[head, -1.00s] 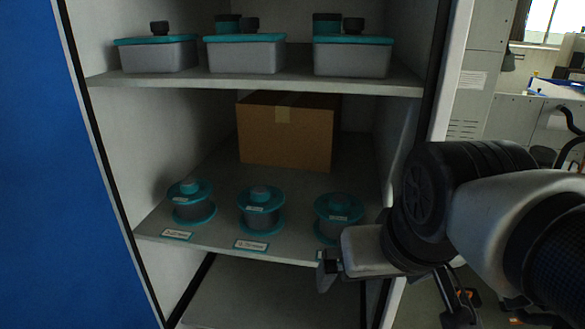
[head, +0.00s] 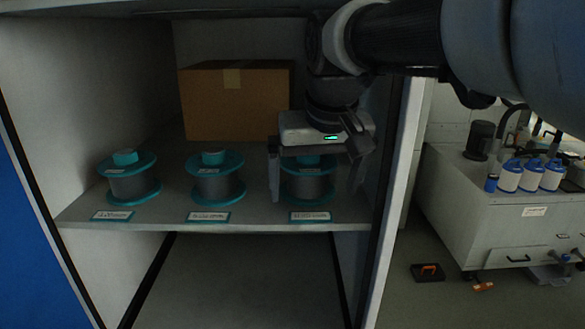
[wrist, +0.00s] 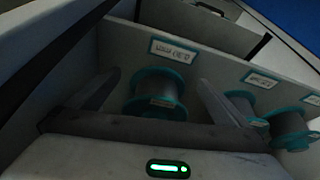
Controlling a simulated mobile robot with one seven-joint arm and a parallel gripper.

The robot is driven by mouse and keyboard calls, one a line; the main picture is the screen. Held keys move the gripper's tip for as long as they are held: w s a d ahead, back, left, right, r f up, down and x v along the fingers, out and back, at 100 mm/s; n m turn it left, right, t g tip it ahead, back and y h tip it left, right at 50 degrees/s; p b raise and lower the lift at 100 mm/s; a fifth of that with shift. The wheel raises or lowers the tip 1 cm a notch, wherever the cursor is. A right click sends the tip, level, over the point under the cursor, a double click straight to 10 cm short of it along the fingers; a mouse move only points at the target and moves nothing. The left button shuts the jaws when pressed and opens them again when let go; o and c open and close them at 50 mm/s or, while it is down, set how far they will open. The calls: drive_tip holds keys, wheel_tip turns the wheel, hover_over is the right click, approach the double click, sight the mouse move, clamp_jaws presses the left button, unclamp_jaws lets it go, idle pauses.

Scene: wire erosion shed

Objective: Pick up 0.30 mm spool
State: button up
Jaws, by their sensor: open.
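Three grey spools with teal flanges stand upright in a row on the cabinet shelf: a left one (head: 128,180), a middle one (head: 215,180) and a right one (head: 306,187). Each has a label on the shelf edge in front, but I cannot read which says 0.30 mm. My gripper (head: 315,192) is open at the right spool, one finger on each side of it. The gripper body hides part of the spool's top. In the wrist view this spool (wrist: 157,92) sits between the spread fingers, apart from both.
A cardboard box (head: 236,102) stands behind the spools. The cabinet's right wall and front edge (head: 398,190) are close to my gripper. The other two spools stand to the left. A bench with blue-and-white bottles (head: 531,176) is outside at right.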

drive_tip(key=shift+w+a, duration=0.15)
drive_tip(key=shift+w, duration=0.95)
drive_tip(key=w, duration=0.4)
drive_tip(key=shift+w+a+f, duration=0.3)
drive_tip(key=shift+a+f, duration=0.05)
drive_tip(key=shift+f, duration=0.2)
drive_tip(key=shift+c, duration=0.4)
drive_tip(key=c, duration=1.5)
drive_tip(key=shift+c, duration=0.7)
drive_tip(key=shift+w+r, duration=0.1)
drive_tip(key=shift+r, duration=0.1)
